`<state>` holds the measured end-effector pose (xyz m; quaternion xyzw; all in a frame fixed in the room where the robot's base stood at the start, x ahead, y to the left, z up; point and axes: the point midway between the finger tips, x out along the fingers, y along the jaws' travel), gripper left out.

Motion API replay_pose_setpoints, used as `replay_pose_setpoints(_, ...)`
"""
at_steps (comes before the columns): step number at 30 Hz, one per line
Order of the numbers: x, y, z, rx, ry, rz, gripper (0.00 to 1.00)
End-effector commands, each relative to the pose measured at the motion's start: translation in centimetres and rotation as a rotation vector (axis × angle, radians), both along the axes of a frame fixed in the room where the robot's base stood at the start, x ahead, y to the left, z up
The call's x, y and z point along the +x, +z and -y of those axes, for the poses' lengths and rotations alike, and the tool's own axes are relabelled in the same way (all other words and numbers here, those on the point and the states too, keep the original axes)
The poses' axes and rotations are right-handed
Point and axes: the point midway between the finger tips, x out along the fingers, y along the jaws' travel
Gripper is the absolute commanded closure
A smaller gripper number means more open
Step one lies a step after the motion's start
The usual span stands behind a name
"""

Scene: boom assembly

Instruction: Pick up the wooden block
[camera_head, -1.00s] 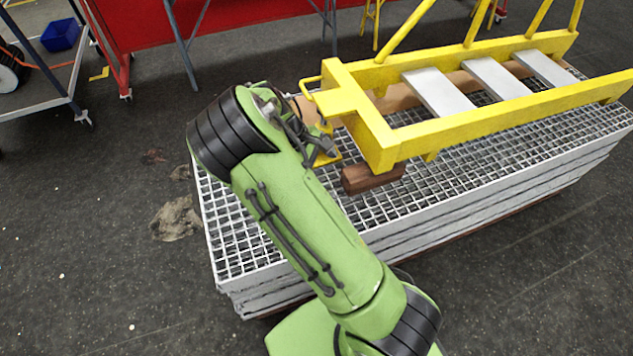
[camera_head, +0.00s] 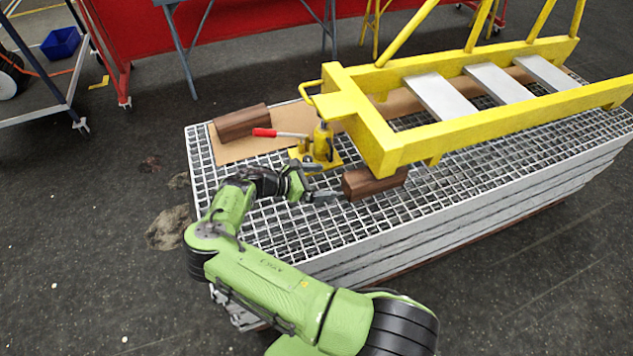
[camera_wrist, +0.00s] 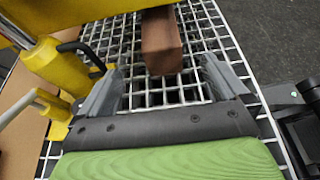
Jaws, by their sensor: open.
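A brown wooden block (camera_head: 366,183) lies on the metal grating under the near left corner of the yellow frame. In the wrist view the block (camera_wrist: 161,45) shows end-on, ahead of the fingers and roughly midway between them. Its far end is hidden under the yellow frame. My gripper (camera_head: 326,195) is open and empty, low over the grating just left of the block. In the wrist view the two grey fingers of my gripper (camera_wrist: 165,85) stand wide apart with only grating between them. A second wooden block (camera_head: 242,123) lies on cardboard at the grating's far left.
A yellow jack (camera_head: 322,145) with a red-tipped handle (camera_head: 265,132) stands close beside my gripper, on its left in the wrist view. The yellow frame (camera_head: 375,120) overhangs the block. The stacked grating (camera_head: 480,165) is clear to the right and in front.

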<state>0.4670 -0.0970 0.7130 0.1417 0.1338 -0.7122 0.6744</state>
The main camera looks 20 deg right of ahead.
Motion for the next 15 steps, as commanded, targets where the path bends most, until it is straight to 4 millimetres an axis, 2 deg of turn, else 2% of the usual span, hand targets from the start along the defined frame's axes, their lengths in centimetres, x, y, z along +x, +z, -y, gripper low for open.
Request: replay_pose_setpoints(15,-0.7,-4.3,9.7,-0.002,-0.006,-0.001,0.00)
